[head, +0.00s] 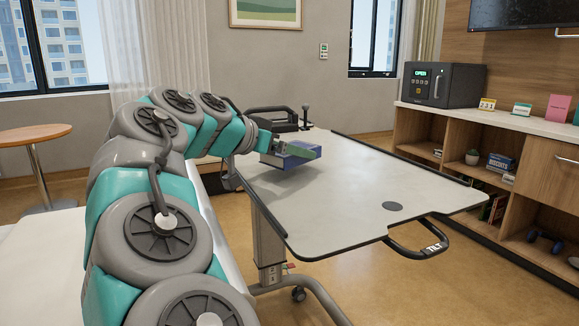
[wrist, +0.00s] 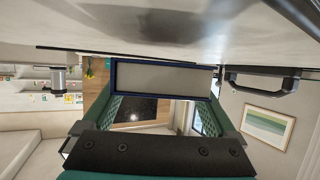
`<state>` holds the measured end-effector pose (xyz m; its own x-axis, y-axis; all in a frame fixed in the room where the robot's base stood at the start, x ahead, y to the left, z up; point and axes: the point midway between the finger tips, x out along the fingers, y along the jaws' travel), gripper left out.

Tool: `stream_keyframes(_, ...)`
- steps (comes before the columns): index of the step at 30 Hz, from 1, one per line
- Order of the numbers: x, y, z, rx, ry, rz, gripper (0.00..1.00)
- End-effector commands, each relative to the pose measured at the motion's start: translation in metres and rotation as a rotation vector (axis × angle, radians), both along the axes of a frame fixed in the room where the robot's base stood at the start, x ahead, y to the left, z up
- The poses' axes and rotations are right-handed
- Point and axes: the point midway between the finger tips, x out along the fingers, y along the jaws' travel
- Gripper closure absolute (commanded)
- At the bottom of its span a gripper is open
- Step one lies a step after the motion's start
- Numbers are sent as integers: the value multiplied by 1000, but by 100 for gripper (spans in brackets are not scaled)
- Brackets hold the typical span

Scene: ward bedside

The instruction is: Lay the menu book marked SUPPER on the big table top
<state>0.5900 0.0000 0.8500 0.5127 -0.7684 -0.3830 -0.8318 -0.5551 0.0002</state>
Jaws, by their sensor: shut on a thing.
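A blue book (head: 299,158) with pale page edges is between the teal fingers of my gripper (head: 300,151), at the far left part of the big table top (head: 345,194). In the wrist view, my gripper (wrist: 160,100) is shut on the book (wrist: 160,77), whose blue covers frame a pale page block. The table surface (wrist: 95,28) spans the top of that view, close to the book. I cannot tell whether the book touches the table. No SUPPER marking is readable on it.
A black handle (head: 272,115) and upright lever (head: 306,112) stand at the table's far left end. A TILT handle (head: 425,247) juts from the near right edge. A shelf unit (head: 485,118) stands right.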

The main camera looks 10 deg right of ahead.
Motion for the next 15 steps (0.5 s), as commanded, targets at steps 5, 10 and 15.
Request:
stream_keyframes(5,0,0,-25,0,0,-1,76)
stream_keyframes(10,0,0,-23,0,0,0,76)
stream_keyframes(15,0,0,-26,0,0,0,76)
